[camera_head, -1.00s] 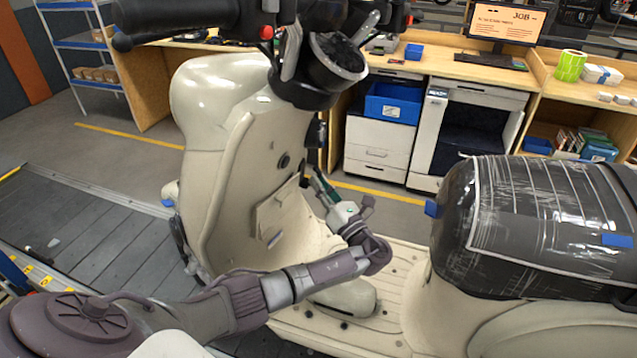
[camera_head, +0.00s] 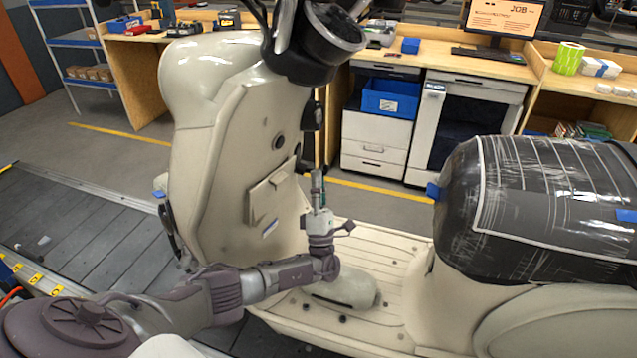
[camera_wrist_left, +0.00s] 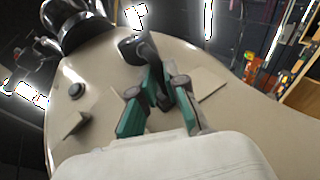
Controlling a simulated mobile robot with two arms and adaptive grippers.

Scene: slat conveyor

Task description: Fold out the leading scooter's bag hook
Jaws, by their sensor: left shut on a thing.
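The cream scooter (camera_head: 222,150) stands in front of me, its leg shield's inner face turned towards my left arm. The black bag hook (camera_head: 312,118) sits high on that face, under the steering column. It also shows in the left wrist view (camera_wrist_left: 133,47), reaching down towards the fingers. My left gripper (camera_head: 317,180) points upward below the hook, over the footboard. In the left wrist view, its green-padded fingers (camera_wrist_left: 160,95) are close together around the hook's dark lower end; the exact contact is partly hidden. My right gripper is not in view.
A dark seat wrapped in clear film (camera_head: 540,210) is at the right. The ribbed footboard (camera_head: 385,260) lies below my left gripper. The handlebar and column (camera_head: 320,45) hang above. Workbenches with a blue bin (camera_head: 390,100) stand behind, and the slat conveyor (camera_head: 75,235) runs at the left.

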